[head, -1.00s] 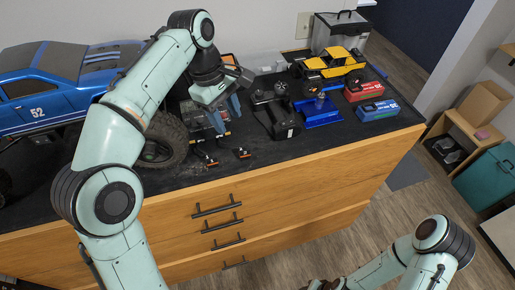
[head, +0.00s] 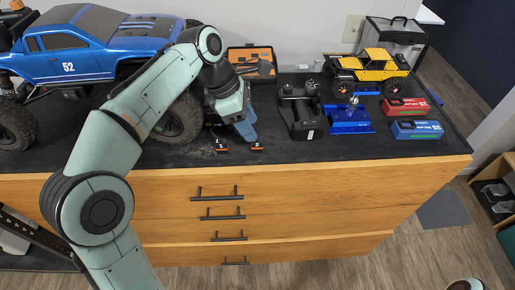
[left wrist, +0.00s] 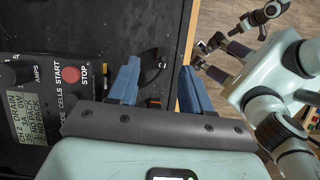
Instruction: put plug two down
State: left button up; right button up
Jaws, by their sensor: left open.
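Two small black-and-orange plugs lie near the front edge of the dark counter top (head: 360,148) in the head view, a left plug (head: 221,146) and a right plug (head: 257,147). I cannot tell which is plug two. My left gripper (head: 246,126) is open, its blue fingers pointing down just behind the right plug. In the left wrist view my left gripper (left wrist: 160,88) has its fingers spread. A small orange plug end (left wrist: 154,103) shows between them, low in the gap; nothing is visibly clamped. My right gripper (left wrist: 212,50) appears small in the left wrist view.
A charger (left wrist: 45,85) with START and STOP buttons is beside my left gripper. A blue truck (head: 95,45) stands at the left. A black transmitter (head: 300,108), blue stand (head: 350,118), yellow crawler (head: 376,66), red battery (head: 405,106) and blue battery (head: 416,129) are to the right.

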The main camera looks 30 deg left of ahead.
aim_at(257, 145)
pick_arm(q)
jog(key=shift+w+d+f, duration=0.15)
jog(key=shift+d+f, duration=0.05)
jog(key=shift+f, duration=0.45)
jog(key=x, duration=0.1)
jog(key=b+x, duration=0.1)
jog(key=x, duration=0.2)
jog(key=shift+s+f+b, duration=0.3)
jog(key=shift+s+b, duration=0.05)
jog(key=shift+w+d+f, duration=0.1)
jog(key=shift+d+f, duration=0.05)
jog(key=shift+f, duration=0.1)
pick_arm(e)
jog(key=shift+s+f, duration=0.25)
jog(key=shift+f, duration=0.3)
jog(key=shift+s+f, duration=0.2)
jog(key=shift+f, duration=0.35)
pick_arm(q)
jog(key=shift+c, duration=0.3)
grip_shut()
